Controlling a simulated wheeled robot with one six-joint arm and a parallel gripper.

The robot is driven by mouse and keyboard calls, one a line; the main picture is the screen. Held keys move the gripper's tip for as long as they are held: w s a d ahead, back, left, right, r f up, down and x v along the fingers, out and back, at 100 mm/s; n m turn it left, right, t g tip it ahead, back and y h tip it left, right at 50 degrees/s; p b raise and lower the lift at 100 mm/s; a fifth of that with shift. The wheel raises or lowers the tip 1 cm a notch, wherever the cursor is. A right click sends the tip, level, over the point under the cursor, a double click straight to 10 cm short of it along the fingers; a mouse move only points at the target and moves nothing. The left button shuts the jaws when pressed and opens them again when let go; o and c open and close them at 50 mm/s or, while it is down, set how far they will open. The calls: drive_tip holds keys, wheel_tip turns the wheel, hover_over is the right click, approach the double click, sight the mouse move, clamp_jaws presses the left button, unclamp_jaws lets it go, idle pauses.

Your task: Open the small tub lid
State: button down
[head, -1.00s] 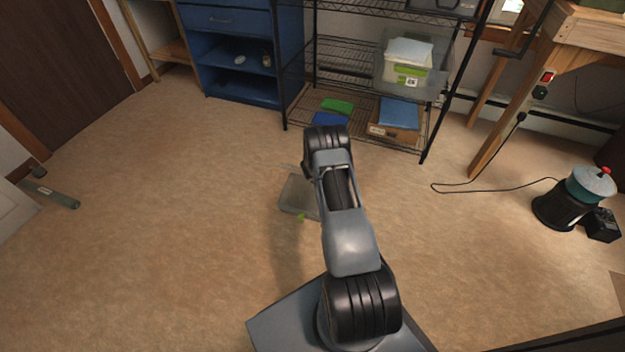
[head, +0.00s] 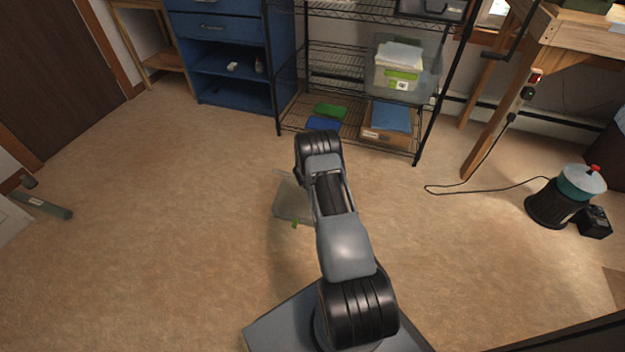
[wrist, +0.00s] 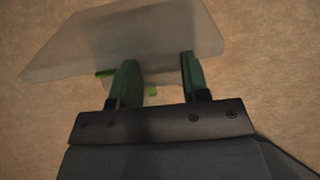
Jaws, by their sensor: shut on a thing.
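The small tub lid (wrist: 130,38) is a translucent grey panel across the top of the wrist view. It also shows in the head view (head: 289,201), low over the floor and partly hidden behind my arm. A small green piece (head: 295,223) sits at its near edge. In the wrist view, my gripper (wrist: 157,60) has its two dark green fingers at the near edge of the lid, shut on it with a gap between the fingers. Bright green bits (wrist: 153,92) show near the fingers. My gripper is hidden by my arm in the head view. The tub's body is not clearly visible.
A black wire shelf (head: 350,90) stands ahead, holding a clear bin (head: 425,75) and a cardboard box (head: 386,132). A blue cabinet (head: 232,98) is left of it. A teal-and-black machine (head: 563,199) with a cord is at right. Open floor lies left and right.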

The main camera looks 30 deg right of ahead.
drive_tip(key=c, duration=0.6)
unclamp_jaws()
drive_tip(key=p+v, duration=0.3)
drive_tip(key=v, duration=1.1)
drive_tip(key=shift+w, duration=0.1)
